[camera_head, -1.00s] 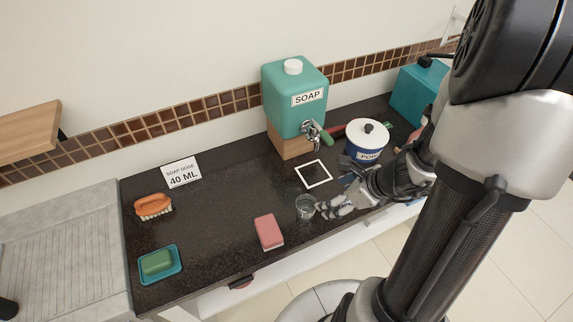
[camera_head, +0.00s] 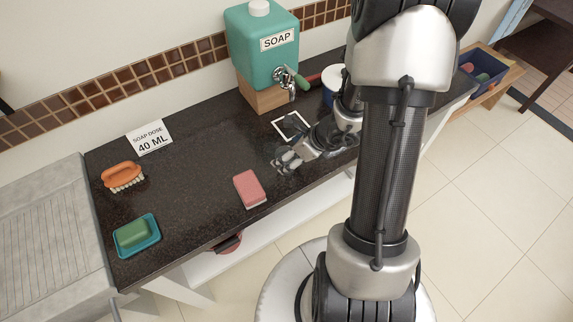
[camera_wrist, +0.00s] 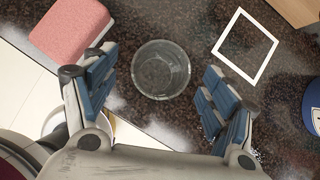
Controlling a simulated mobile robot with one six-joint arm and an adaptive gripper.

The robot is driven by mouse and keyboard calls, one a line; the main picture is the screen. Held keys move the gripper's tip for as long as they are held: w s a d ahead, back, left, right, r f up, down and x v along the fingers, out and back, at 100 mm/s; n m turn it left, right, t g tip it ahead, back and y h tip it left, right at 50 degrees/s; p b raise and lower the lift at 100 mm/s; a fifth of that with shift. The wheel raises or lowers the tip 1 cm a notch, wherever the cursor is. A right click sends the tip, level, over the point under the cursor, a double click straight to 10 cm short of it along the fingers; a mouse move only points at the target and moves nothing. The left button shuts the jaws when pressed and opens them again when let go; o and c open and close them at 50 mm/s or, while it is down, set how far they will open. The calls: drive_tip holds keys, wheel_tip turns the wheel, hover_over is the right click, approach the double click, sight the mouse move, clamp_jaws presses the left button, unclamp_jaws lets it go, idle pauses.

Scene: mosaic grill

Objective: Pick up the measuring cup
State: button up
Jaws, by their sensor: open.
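The measuring cup (camera_wrist: 161,69) is a clear, round, empty-looking glass vessel, seen from above in the wrist view on the dark counter. My gripper (camera_wrist: 158,73) is open, with one blue-padded finger to the left of the cup and one to the right. Gaps show between the cup and both fingers, and the cup lies near the level of the fingertips in the picture. In the head view my gripper (camera_head: 287,160) is low over the counter's front part, and the cup is hard to make out there.
A pink sponge (camera_wrist: 69,29) lies close to the left finger. A white square outline (camera_wrist: 245,46) is marked on the counter to the right. The soap dispenser (camera_head: 263,50) stands behind. A soap dish (camera_head: 151,245) and brush (camera_head: 122,177) are farther left. The counter's front edge is near.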

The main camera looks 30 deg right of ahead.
drive_tip(key=x, duration=0.3)
drive_tip(key=shift+w+b, duration=0.1)
drive_tip(key=shift+b, duration=0.3)
drive_tip(key=shift+c, duration=0.2)
drive_tip(key=c, duration=1.1)
